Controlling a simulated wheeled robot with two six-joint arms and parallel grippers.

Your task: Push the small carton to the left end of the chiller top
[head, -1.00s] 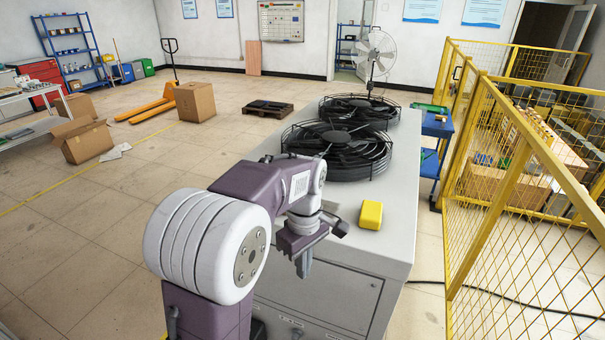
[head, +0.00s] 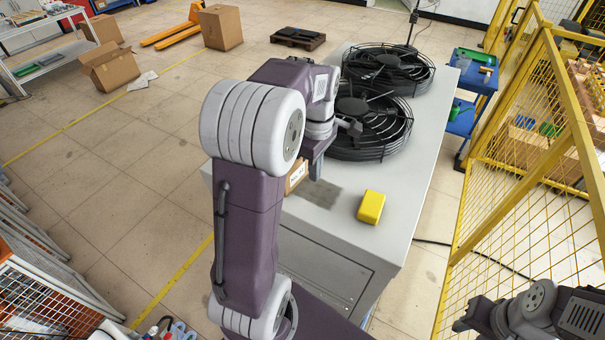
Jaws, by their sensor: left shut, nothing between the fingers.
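The small brown carton (head: 295,177) with a white label is at the left edge of the chiller top (head: 413,165). It is mostly hidden behind my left arm. My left gripper (head: 317,172) is shut and empty, pointing down just right of the carton. I cannot tell whether it touches the carton. My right gripper (head: 468,317) is partly in view at the lower right, away from the chiller; its finger opening is unclear.
A yellow block (head: 371,207) sits on the chiller top near the front. Two black fans (head: 362,125) fill its back part. A yellow mesh fence (head: 530,195) stands to the right, with a blue cart (head: 470,95) between. Open floor lies left.

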